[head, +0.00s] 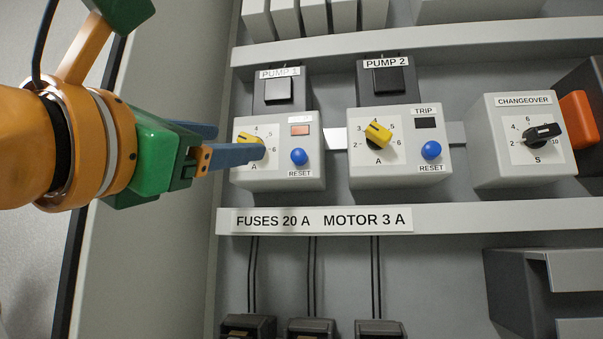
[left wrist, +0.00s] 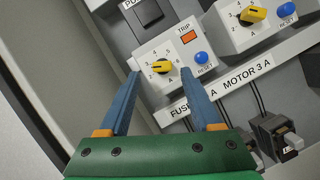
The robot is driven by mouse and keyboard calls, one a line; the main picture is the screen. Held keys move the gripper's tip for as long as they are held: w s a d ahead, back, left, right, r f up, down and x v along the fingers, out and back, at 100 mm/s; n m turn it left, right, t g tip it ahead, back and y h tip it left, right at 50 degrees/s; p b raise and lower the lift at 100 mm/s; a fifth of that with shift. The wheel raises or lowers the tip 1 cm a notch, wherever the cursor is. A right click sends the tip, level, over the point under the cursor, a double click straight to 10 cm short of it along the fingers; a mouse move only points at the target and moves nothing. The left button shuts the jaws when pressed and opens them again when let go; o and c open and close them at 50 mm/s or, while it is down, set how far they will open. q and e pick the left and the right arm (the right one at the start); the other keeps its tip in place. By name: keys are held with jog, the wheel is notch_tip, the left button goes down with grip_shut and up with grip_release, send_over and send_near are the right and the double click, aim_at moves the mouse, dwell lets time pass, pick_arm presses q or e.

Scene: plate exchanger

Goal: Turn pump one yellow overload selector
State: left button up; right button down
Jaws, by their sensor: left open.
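The pump one yellow overload selector (left wrist: 161,67) sits on the dial of the PUMP 1 relay box (head: 278,178), under the PUMP 1 label. In the head view most of the selector (head: 246,138) is hidden behind my finger. My left gripper (head: 240,145) comes in from the left, its blue fingers pointing at the dial. In the left wrist view the gripper (left wrist: 165,90) is open, its fingers apart with the selector between and beyond the tips. Nothing is between the fingers' near parts. I cannot tell whether a tip touches the box. My right gripper is not in view.
Beside the selector are a blue RESET button (head: 299,156) and a lit orange trip window (head: 300,130). The PUMP 2 box (head: 396,178) with its own yellow selector (head: 378,134) stands to the right, then the CHANGEOVER box (head: 526,175). A labelled rail (head: 450,217) runs below.

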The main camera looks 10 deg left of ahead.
pick_arm(q)
jog(key=x, duration=0.1)
jog(key=p+x, duration=0.1)
jog(key=shift+w+d+r, duration=0.2)
jog(key=shift+w+d, duration=0.1)
jog(key=shift+w+f, duration=0.2)
jog(key=shift+w, duration=0.15)
jog(key=shift+s+a, duration=0.15)
jog(key=c, duration=0.4)
jog(key=shift+s, duration=0.1)
grip_shut()
jog(key=shift+a+r+m+g+h, duration=0.1)
jog(key=shift+m+g+h, duration=0.25)
jog(key=shift+m, duration=0.65)
jog(key=shift+r+m+g+h, duration=0.1)
jog(key=shift+m+g+h, duration=0.25)
jog(key=shift+m, duration=0.65)
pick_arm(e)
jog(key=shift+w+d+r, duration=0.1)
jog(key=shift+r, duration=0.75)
pick_arm(q)
jog(key=shift+o, duration=2)
grip_release()
